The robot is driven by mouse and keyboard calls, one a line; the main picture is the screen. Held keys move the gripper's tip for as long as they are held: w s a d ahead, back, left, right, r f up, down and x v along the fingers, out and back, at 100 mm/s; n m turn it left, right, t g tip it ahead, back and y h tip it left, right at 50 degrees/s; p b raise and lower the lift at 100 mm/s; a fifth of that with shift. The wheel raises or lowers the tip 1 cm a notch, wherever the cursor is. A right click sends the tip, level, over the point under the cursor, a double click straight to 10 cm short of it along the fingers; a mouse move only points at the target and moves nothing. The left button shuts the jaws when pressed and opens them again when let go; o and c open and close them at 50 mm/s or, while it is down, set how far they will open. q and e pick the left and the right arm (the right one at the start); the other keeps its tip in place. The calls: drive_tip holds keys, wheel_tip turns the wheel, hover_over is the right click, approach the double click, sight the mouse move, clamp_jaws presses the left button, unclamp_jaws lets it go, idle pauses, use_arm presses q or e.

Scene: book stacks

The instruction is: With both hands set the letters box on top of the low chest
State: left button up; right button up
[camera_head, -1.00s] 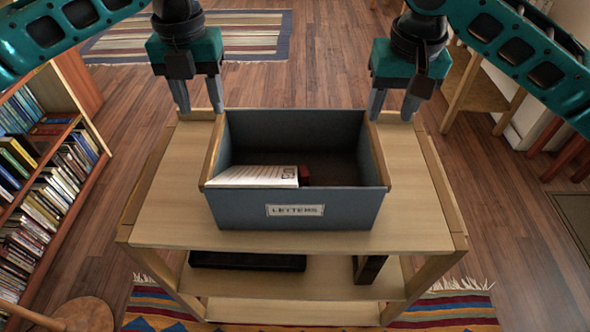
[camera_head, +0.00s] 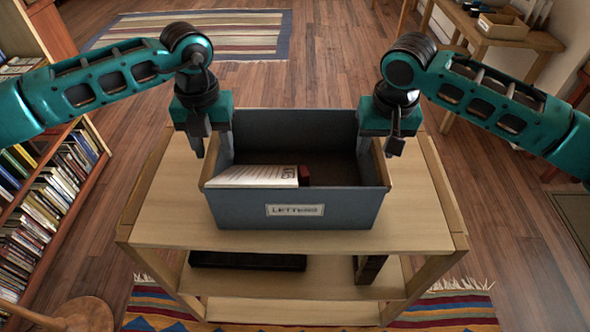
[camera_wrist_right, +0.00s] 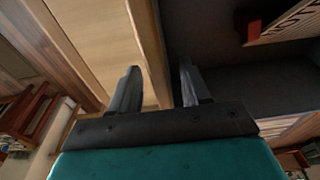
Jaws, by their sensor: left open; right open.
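The grey-blue letters box (camera_head: 240,210), with a label on its near face, sits on the top of a wooden trolley (camera_head: 165,215). It holds a pale envelope (camera_head: 258,176) and a small dark red item (camera_head: 304,175). My left gripper (camera_head: 212,148) is open at the box's left wall, one finger outside and one inside. My right gripper (camera_head: 379,146) is open at the right wall. In the right wrist view my right gripper (camera_wrist_right: 156,85) has its fingers on either side of the wooden-edged box wall (camera_wrist_right: 148,45), apart from it. I cannot make out the low chest.
A bookshelf (camera_head: 60,170) stands at the left and a round wooden stool (camera_head: 85,315) at the lower left. A wooden table (camera_head: 500,38) with trays is at the upper right. Dark items lie on the trolley's lower shelf. Floor beyond the trolley is open, with a striped rug (camera_head: 190,35).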

use_arm(q)
clamp_jaws()
use_arm(e)
clamp_jaws()
use_arm(q)
drive_tip(key=shift+r, duration=0.2)
use_arm(e)
drive_tip(key=shift+r, duration=0.2)
